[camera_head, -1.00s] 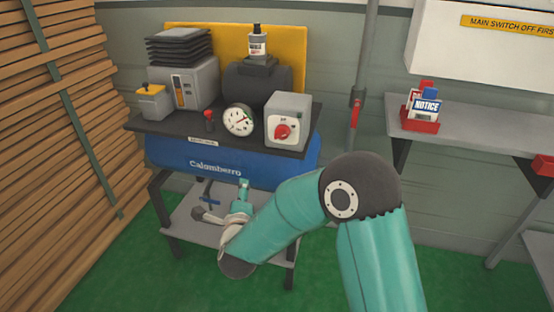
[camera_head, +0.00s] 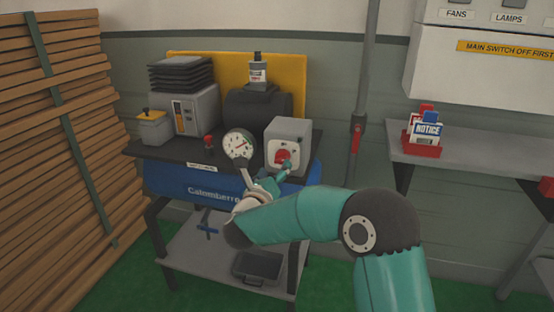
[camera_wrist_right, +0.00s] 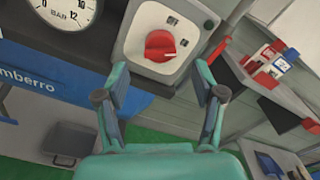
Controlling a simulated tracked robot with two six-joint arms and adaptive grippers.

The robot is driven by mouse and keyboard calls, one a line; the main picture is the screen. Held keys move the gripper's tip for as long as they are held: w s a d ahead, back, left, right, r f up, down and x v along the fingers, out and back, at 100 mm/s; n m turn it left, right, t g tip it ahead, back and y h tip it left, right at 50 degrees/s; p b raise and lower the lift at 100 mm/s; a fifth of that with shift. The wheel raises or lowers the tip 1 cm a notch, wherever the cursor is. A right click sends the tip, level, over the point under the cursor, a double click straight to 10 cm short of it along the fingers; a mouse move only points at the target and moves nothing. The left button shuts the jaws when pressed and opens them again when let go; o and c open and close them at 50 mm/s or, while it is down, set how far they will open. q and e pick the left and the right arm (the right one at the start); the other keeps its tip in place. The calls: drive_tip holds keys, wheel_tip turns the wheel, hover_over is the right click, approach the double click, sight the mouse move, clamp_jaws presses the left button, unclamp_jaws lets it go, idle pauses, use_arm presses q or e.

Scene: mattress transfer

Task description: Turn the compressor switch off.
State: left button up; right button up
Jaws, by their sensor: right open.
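The compressor (camera_head: 175,178) is blue and carries a dark top. At its right end stands a grey switch box (camera_head: 288,128) with a red rotary switch (camera_head: 281,155) on a white plate. In the right wrist view the right gripper (camera_wrist_right: 161,80) is open and empty. The red switch (camera_wrist_right: 160,45) lies ahead, roughly centred between its fingers, with a white mark pointing right. No contact with the knob is evident. My left gripper is not in view.
A pressure gauge (camera_head: 239,144) sits just left of the switch box. A red-handled pipe (camera_head: 357,135) runs down the wall at right. A shelf (camera_head: 465,155) holds a red notice holder (camera_head: 421,148). A grey tray (camera_head: 257,267) lies on the lower shelf.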

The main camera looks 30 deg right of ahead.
sight(280, 160)
drive_tip(key=x, duration=0.5)
drive_tip(key=shift+w+d+p, duration=0.25)
drive_tip(key=shift+d+p, duration=0.05)
drive_tip(key=shift+p, duration=0.05)
